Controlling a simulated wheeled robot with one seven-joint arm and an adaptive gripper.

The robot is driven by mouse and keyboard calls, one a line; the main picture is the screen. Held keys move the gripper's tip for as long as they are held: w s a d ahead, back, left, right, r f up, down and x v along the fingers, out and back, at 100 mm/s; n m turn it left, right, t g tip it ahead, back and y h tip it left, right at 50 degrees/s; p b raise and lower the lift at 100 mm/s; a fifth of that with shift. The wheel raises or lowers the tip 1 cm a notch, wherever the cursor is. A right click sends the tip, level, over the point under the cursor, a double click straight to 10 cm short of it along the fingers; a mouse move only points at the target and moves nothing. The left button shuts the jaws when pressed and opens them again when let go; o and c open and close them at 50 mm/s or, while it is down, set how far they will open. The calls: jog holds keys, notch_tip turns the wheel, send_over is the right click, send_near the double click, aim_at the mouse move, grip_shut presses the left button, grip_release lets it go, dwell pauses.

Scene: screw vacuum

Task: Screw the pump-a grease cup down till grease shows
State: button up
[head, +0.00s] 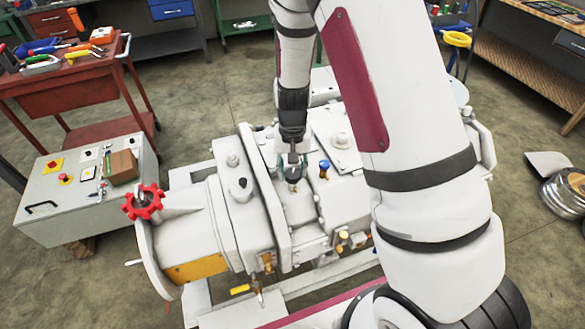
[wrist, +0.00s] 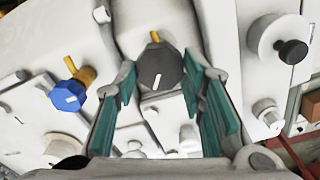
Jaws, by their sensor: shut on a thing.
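A dark grey faceted grease cup cap (wrist: 160,64) with a white line mark sits on the white pump body, with a bit of brass showing behind it. My gripper (head: 292,174) reaches straight down to it. In the wrist view the teal pads of my gripper (wrist: 160,80) stand on both sides of the dark cap, shut on it. A similar blue cap (wrist: 68,96) with a white mark on a brass stem stands to the left in the wrist view; it is the blue cap (head: 324,165) right of my gripper in the head view. I see no grease. No label tells which cup is pump-a.
The white pump housing (head: 210,215) surrounds the cup. A red handwheel (head: 143,203) and a grey control box (head: 75,205) stand at left. A black knob (wrist: 291,51) is right in the wrist view. A red tool cart (head: 65,90) stands at back left.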

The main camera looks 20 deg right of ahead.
aim_at(292, 172)
jog(key=o, duration=1.1)
jog(key=shift+o, duration=0.2)
notch_tip(292, 172, up, 12)
jog(key=s+r+n+t+y, duration=0.1)
jog(key=s+r, duration=0.3)
jog(key=r, duration=0.3)
jog(key=s+r+n+t, duration=0.1)
jog(key=s+r, duration=0.3)
jog(key=r, duration=0.3)
jog(key=s+r+n+t, duration=0.1)
jog(key=s+r, duration=0.2)
jog(key=s, duration=0.4)
jog(key=s+r+n+t+h, duration=0.1)
jog(key=s+r+t, duration=0.1)
jog(key=s, duration=0.5)
jog(key=shift+s+r, duration=0.15)
jog(key=shift+r, duration=0.7)
